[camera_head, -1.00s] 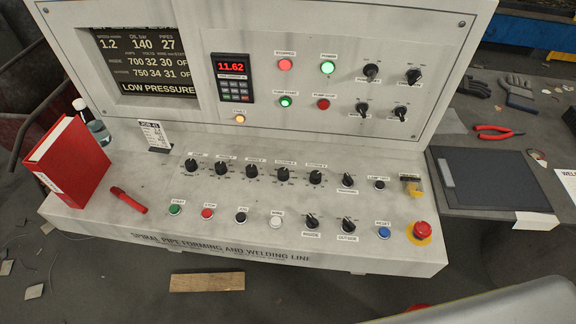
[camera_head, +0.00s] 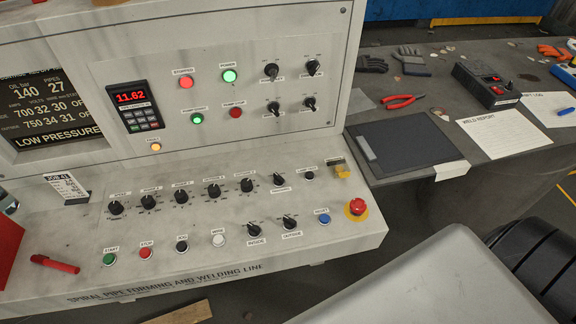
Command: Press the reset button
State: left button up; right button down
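The reset button is the small blue button (camera_head: 323,219) on the lower right of the sloped control panel (camera_head: 330,240), with a small label above it. It sits just left of the red emergency stop (camera_head: 357,206) on its yellow base. Nothing touches or covers the blue button. Neither of my grippers shows in the head view, so whether they are open or shut is hidden.
Knobs and start and stop buttons fill the panel to the left. A side table at right holds a black tablet-like pad (camera_head: 404,146), red pliers (camera_head: 404,101), a weld report sheet (camera_head: 505,134) and a black box (camera_head: 487,84). A red marker (camera_head: 55,264) lies at left.

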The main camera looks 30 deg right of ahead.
aim_at(324, 218)
jog(key=k+l+z, duration=0.15)
jog(key=z, duration=0.85)
